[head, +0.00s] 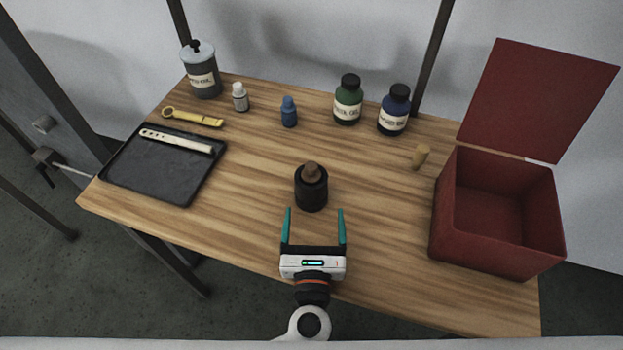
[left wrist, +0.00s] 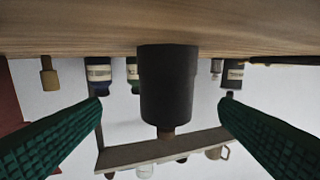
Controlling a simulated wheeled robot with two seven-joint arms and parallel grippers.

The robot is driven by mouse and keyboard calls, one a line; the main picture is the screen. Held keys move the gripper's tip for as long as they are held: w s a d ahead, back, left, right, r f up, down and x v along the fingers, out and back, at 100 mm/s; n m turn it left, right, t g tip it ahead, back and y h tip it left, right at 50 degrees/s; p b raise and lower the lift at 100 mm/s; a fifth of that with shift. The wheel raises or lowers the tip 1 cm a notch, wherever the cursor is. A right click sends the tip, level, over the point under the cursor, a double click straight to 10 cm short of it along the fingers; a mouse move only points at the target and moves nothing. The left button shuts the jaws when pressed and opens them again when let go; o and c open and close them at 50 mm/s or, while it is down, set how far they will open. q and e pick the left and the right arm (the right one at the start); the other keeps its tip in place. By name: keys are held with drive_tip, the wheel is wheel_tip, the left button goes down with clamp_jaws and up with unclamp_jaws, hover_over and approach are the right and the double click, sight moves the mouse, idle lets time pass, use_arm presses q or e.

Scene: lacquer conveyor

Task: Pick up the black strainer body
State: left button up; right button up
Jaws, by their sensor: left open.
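The black strainer body (head: 312,193) is a short dark cylinder with a brown knob on top. It stands upright near the middle of the wooden table. In the left wrist view, which is upside down, the strainer body (left wrist: 167,85) shows between the two green fingers. My left gripper (head: 314,211) is open and empty on the near side of it, with its teal fingers pointing at it. The fingertips appear just short of the body, and I see no contact. My right gripper is not in view.
A black tray (head: 150,182) with a pale strip lies at the left, with a yellow tool (head: 193,117) behind it. Green (head: 347,101) and blue (head: 394,112) bottles stand at the back. An open red box (head: 492,235) is at the right. Table around the strainer body is clear.

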sight(315, 198)
use_arm(q)
drive_tip(key=w+p, duration=0.1)
drive_tip(key=w, duration=0.3)
drive_tip(key=shift+w+d+r, duration=0.1)
drive_tip(key=shift+w+r, duration=0.05)
drive_tip(key=shift+w, duration=0.45)
drive_tip(key=shift+w+a+p, duration=0.2)
drive_tip(key=shift+w+p, duration=0.5)
drive_tip(key=w+p, duration=0.1)
drive_tip(key=w, duration=0.2)
drive_tip(key=shift+w+a, duration=0.15)
drive_tip(key=shift+w, duration=0.1)
drive_tip(key=shift+w+f, duration=0.2)
drive_tip(key=shift+f, duration=0.05)
drive_tip(key=shift+s, duration=0.1)
drive_tip(key=shift+c, duration=0.6)
drive_tip(key=shift+r, duration=0.1)
drive_tip(key=c, duration=1.1)
wheel_tip(315, 198, up, 10)
drive_tip(key=shift+p, duration=0.55)
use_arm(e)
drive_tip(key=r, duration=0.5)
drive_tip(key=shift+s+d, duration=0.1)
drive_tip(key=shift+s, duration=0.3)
